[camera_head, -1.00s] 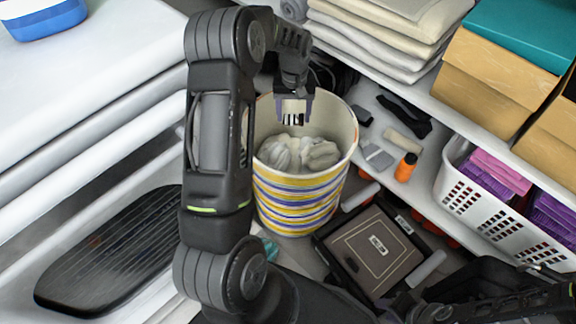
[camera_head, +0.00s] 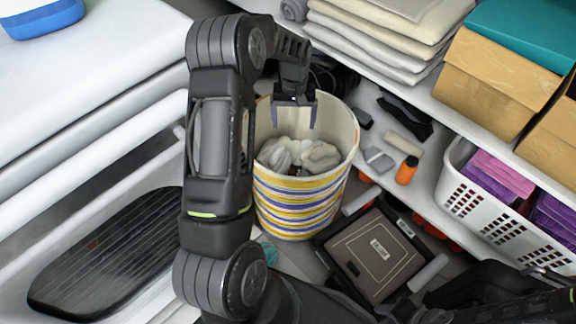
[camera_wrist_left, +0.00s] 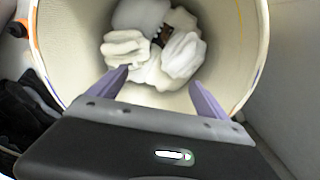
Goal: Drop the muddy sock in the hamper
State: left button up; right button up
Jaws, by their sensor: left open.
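The hamper (camera_head: 300,205) is a round bin with yellow, blue and white stripes and a cream inside; its inner wall and rim also show in the left wrist view (camera_wrist_left: 228,60). Several white cloths (camera_head: 318,155) lie bunched at its bottom. A small piece with dark brown marks, which looks like the muddy sock (camera_wrist_left: 162,36), lies among them, partly hidden. My left gripper (camera_head: 294,117) is open and empty over the hamper's mouth, pointing down, above the cloths. In the left wrist view its two purple fingertips (camera_wrist_left: 158,80) stand wide apart. My right gripper cannot be made out.
A white washer-like surface (camera_head: 90,70) is at the left. Shelves at the right hold folded linens (camera_head: 385,35), cardboard boxes (camera_head: 500,85) and a white basket (camera_head: 490,200). A flat dark framed case (camera_head: 375,255) lies in front of the hamper, at its right.

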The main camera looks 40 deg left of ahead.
pick_arm(q)
jog(key=shift+r, duration=0.15)
notch_tip(320, 180, up, 8)
jog(key=p, duration=0.1)
jog(key=shift+f+p, duration=0.25)
jog(key=shift+p, duration=0.05)
dwell(0.7)
